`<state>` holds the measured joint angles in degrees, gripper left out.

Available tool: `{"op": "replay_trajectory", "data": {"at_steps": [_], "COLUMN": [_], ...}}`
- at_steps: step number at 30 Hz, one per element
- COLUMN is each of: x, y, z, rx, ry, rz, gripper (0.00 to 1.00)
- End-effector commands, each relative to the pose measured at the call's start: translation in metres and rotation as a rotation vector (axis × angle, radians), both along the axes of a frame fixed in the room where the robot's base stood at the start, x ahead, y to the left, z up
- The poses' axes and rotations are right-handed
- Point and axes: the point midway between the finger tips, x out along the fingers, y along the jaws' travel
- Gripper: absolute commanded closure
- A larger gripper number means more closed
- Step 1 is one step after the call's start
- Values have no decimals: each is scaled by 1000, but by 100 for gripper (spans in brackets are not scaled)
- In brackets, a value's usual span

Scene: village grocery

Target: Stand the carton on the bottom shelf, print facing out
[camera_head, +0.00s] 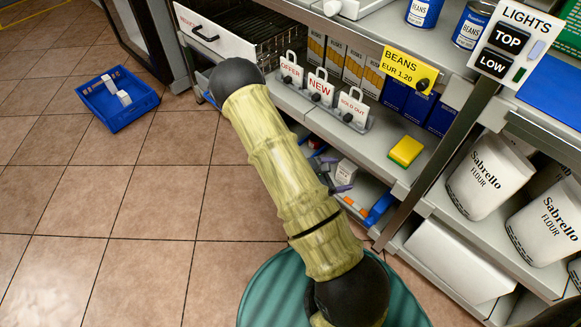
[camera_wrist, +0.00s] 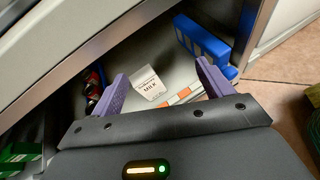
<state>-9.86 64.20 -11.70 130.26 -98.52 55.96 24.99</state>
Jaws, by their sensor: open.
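The white milk carton (camera_head: 346,172) is on the bottom shelf (camera_wrist: 178,68), with its print towards the open front. In the wrist view the carton (camera_wrist: 149,83) shows the word MILK and red marks; whether it fully stands or leans back I cannot tell. My gripper (camera_wrist: 161,74) is open, its two purple fingers apart on either side of the carton in the picture. Contact does not show. In the head view my gripper (camera_head: 335,173) reaches into the low shelf, partly hidden by my arm and the shelf above.
An orange-and-white strip (camera_wrist: 180,96) runs along the shelf front. Above are sign holders (camera_head: 318,86) and a yellow sponge (camera_head: 405,150). A blue crate (camera_head: 118,98) sits on the floor.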

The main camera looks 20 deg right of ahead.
Motion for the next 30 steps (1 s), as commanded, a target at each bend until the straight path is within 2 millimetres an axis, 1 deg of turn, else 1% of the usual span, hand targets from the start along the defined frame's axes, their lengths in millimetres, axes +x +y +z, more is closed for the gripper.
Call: {"op": "replay_trajectory", "data": {"at_steps": [1,3,8,12,15,19,24,27,30], "x": [-7,-18,-44,-60,-66,-70,-66,-61,-57], "y": [4,10,32,59,80,111,148,167,181], "z": [15,30,59,81,96,116,147,168,187], "rx": [30,75,202,340,449,601,811,937,1044], "ry": [-38,-81,-188,-295,-380,-496,-667,-776,-874], "rz": [-79,-189,-426,-614,-735,-870,-1023,-1101,-1160], "gripper": [21,21,21,21,21,21,21,21,21]}}
